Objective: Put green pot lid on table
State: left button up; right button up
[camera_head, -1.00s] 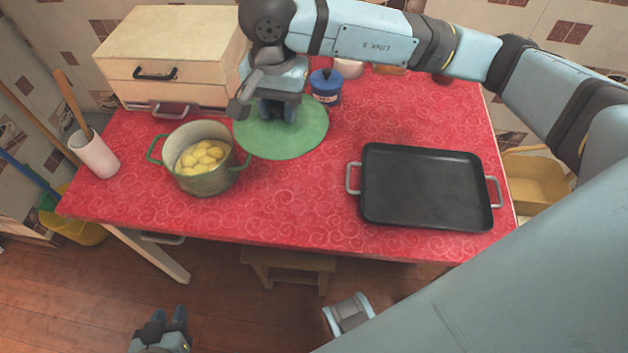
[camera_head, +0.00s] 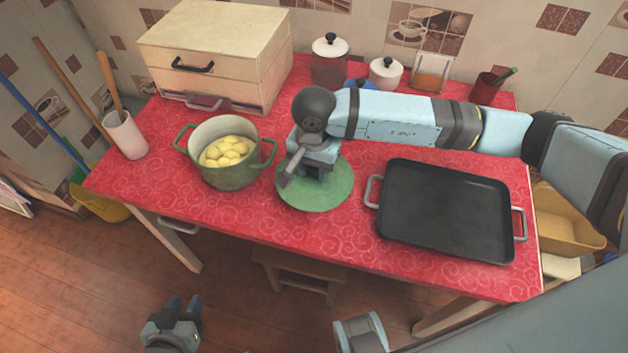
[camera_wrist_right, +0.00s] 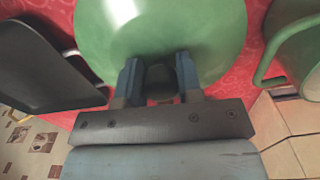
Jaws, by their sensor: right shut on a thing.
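The green pot lid (camera_head: 318,194) is a round disc under my right gripper (camera_head: 313,172), between the pot and the black tray. In the right wrist view, the lid (camera_wrist_right: 205,22) shows its green top, and my right gripper (camera_wrist_right: 160,80) is shut on its dark knob (camera_wrist_right: 161,82). The lid appears at or close to the tabletop; whether it touches cannot be told. The green pot (camera_head: 228,176), full of yellow potatoes, stands uncovered to the left. The table (camera_head: 250,222) has a red patterned cloth. My left gripper (camera_head: 182,306) hangs low over the floor, its two fingers apart and empty.
A black tray (camera_head: 445,210) with metal handles lies right of the lid. A wooden drawer box (camera_head: 215,50), a dark canister (camera_head: 330,62) and a white jar (camera_head: 385,73) stand at the back. A white utensil holder (camera_head: 124,136) is at the left edge.

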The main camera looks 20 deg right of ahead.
aim_at(314, 181)
jog(key=shift+f, duration=2.65)
jog(key=shift+f+b, duration=0.2)
jog(key=shift+b, duration=0.15)
jog(key=o, duration=1)
jog(key=shift+r, duration=0.1)
jog(key=shift+r+p, duration=0.2)
jog(key=shift+p, duration=0.15)
notch_tip(314, 181, up, 12)
jog(key=shift+f, duration=0.1)
